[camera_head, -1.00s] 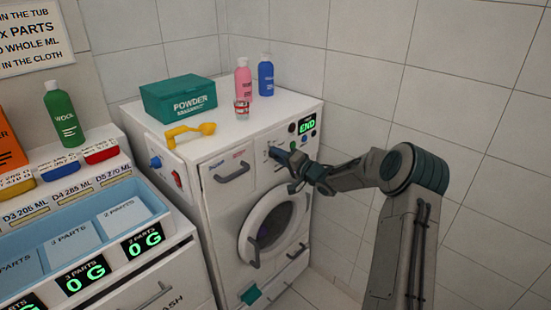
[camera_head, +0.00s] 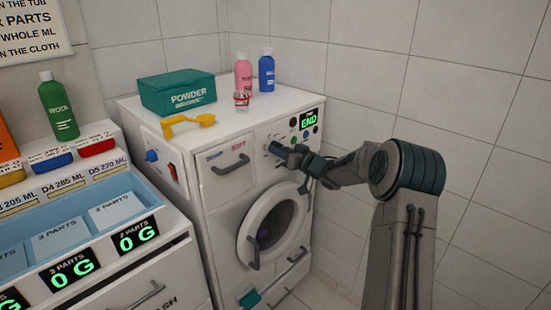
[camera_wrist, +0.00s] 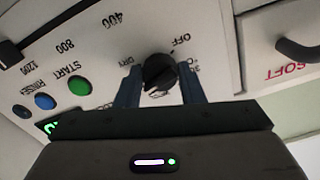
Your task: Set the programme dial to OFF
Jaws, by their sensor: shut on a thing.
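The programme dial (camera_wrist: 160,72) is a round black knob on the washing machine's white front panel. In the wrist view the word OFF is printed beside it, above and to the right, with DRY to its left. My gripper (camera_wrist: 160,88) has one blue finger on each side of the knob and is shut on it. I cannot tell which mark the dial points at. The washing machine's display (camera_head: 309,119) reads END in green.
A green START button (camera_wrist: 79,87) and a blue RINSE button (camera_wrist: 45,101) lie left of the dial in the wrist view. The drawer handle (camera_head: 231,165) and the round door (camera_head: 272,226) are close by.

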